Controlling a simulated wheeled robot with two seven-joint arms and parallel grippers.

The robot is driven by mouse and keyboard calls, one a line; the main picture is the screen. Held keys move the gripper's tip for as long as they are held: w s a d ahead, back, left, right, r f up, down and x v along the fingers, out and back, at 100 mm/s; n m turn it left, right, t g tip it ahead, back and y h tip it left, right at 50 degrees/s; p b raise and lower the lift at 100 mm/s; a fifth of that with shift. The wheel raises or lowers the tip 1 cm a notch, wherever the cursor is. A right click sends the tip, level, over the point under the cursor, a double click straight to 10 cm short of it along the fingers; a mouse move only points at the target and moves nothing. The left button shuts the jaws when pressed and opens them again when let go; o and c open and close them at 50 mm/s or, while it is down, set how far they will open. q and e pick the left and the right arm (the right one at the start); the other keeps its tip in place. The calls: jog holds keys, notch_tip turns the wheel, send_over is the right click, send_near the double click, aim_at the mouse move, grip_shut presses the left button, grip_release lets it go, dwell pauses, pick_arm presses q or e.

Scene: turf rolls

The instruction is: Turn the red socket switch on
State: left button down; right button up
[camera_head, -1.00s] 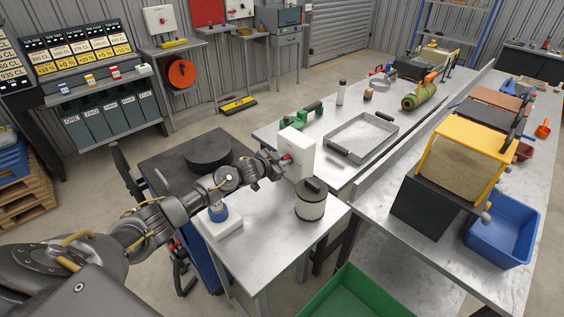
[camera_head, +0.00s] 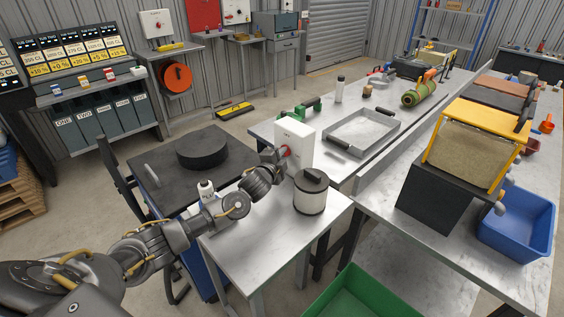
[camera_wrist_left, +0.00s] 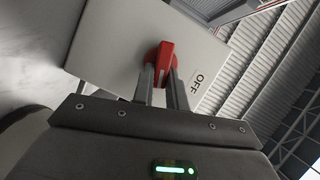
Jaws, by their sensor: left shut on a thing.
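The red switch handle (camera_head: 285,151) sits on the front of a white box (camera_head: 297,141) that stands on the metal table. In the left wrist view the red handle (camera_wrist_left: 165,62) stands out from the white face (camera_wrist_left: 113,48), with a black OFF label (camera_wrist_left: 195,83) to its right. My left gripper (camera_head: 281,157) is at the box; the wrist view shows its two fingers (camera_wrist_left: 161,78) shut on the red handle, one on each side. The gripper partly hides the handle in the head view. My right gripper is not in view.
A white canister with a dark lid (camera_head: 311,192) stands close to the right of my left wrist. A white bottle (camera_head: 206,189) shows behind my forearm. A grey tray (camera_head: 361,138) lies behind the box, and a green bin (camera_head: 362,292) is in front.

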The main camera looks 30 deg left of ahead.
pick_arm(q)
jog(key=shift+f+m+t+b, duration=0.2)
jog(key=shift+m+t+b, duration=0.1)
jog(key=shift+m+b, duration=0.35)
jog(key=shift+f+m+t+b, duration=0.15)
jog(key=shift+m+t+b, duration=0.15)
jog(key=shift+m+b, duration=0.35)
jog(key=shift+m, duration=0.3)
jog(key=c, duration=1.4)
grip_release()
jog(key=shift+s, duration=0.1)
jog(key=s+b, duration=0.1)
jog(key=s, duration=0.9)
jog(key=shift+s+d+b, duration=0.35)
